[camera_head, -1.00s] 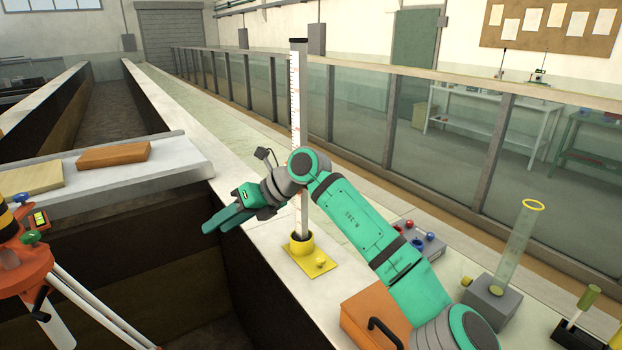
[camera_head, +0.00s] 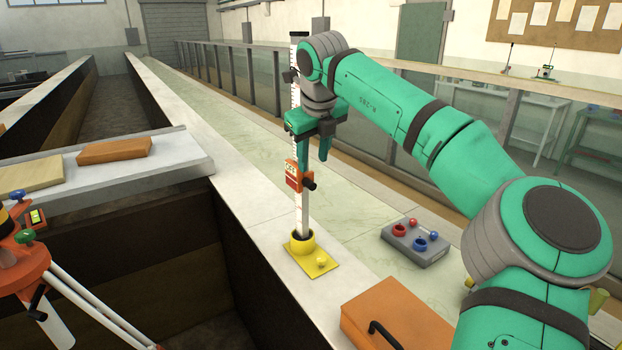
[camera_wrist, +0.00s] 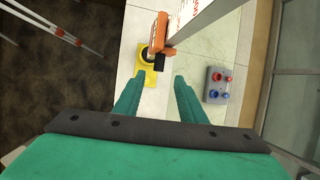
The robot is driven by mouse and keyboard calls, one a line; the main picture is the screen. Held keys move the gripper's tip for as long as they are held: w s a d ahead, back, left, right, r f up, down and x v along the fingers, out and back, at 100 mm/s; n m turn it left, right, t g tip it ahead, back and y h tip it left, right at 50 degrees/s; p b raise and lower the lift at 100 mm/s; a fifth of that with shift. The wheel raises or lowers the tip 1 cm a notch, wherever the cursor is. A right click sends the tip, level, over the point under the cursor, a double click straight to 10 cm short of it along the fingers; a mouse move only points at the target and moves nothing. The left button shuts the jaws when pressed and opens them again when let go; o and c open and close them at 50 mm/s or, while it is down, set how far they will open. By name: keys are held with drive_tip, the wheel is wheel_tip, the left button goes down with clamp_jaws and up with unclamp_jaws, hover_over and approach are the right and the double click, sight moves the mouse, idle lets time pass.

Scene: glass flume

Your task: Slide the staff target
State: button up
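The staff (camera_head: 302,215) is a white upright rod with graduation marks, standing in a yellow base (camera_head: 318,268). The orange staff target (camera_head: 292,177), with a small pale label and a black knob (camera_head: 309,184) on its right, sits partway up the staff. My gripper (camera_head: 314,157) points down just above the target, in front of the staff, which it partly hides. In the wrist view the fingers (camera_wrist: 157,90) are apart with nothing between them. The orange target (camera_wrist: 158,30) and the staff (camera_wrist: 195,18) lie beyond the fingertips, with the yellow base (camera_wrist: 148,76) below.
A grey box with red and blue knobs (camera_head: 415,243) stands right of the base. An orange case with a black handle (camera_head: 395,310) is in front. An orange tripod instrument (camera_head: 22,262) stands at left. Glass flume panels (camera_head: 262,85) run behind; an open channel lies left.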

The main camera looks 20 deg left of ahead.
sight(311, 181)
drive_tip(key=x, duration=0.8)
drive_tip(key=shift+w+a+f, duration=0.1)
drive_tip(key=shift+w+f, duration=0.05)
drive_tip(key=shift+f, duration=0.15)
clamp_jaws()
drive_tip(key=shift+w, duration=0.1)
